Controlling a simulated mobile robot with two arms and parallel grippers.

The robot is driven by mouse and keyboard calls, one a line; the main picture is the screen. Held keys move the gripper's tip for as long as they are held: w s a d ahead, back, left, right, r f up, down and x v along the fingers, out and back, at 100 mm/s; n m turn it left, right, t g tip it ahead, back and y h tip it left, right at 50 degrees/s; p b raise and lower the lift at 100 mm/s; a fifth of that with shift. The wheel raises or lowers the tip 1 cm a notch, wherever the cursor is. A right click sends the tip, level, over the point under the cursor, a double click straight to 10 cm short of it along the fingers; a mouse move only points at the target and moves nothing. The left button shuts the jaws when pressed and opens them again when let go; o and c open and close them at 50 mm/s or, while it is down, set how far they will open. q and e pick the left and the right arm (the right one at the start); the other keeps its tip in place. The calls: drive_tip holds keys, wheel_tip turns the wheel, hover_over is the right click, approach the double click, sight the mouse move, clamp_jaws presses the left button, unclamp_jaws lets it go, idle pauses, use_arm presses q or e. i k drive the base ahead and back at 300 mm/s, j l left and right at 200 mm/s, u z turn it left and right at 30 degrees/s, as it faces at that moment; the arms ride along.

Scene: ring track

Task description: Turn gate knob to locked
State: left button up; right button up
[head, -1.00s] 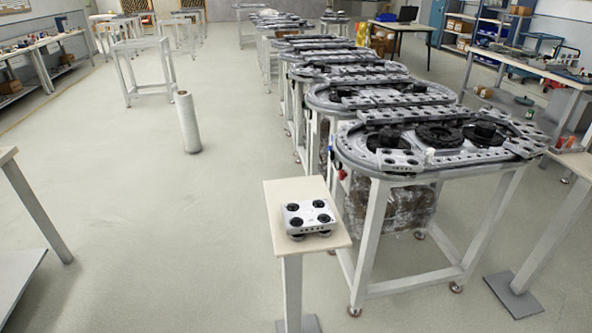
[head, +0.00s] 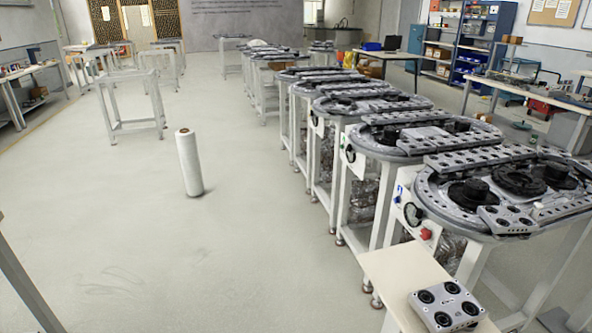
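The nearest ring track table (head: 455,222) stands at the right. On its left side is a light panel with a black round knob (head: 413,214), a small blue part (head: 399,193) above it and a red button (head: 426,233) below it. I cannot tell whether the black knob is the gate knob, nor which way it is turned. Neither of my grippers is in view.
A small stand (head: 395,273) carrying a grey device with black round pads (head: 446,308) is in front of the nearest track. More ring track tables (head: 375,150) line up behind. A white roll (head: 189,163) stands on the floor. Open floor (head: 120,240) lies at the left.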

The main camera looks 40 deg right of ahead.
sight(426, 234)
drive_tip(key=i+j+z, duration=0.1)
drive_tip(key=i+z, duration=0.2)
drive_tip(key=i, duration=0.2)
drive_tip(key=i+j+z, duration=0.3)
drive_tip(key=i, duration=0.15)
drive_tip(key=i+z, duration=0.3)
drive_tip(key=z, duration=0.15)
drive_tip(key=i+j+z, duration=0.1)
drive_tip(key=i+z, duration=0.15)
drive_tip(key=z, duration=0.2)
drive_tip(key=i+j+z, duration=0.2)
drive_tip(key=z, duration=0.2)
drive_tip(key=i+j+z, duration=0.25)
drive_tip(key=z, duration=0.2)
drive_tip(key=i+j+z, duration=0.15)
drive_tip(key=j+z, duration=0.3)
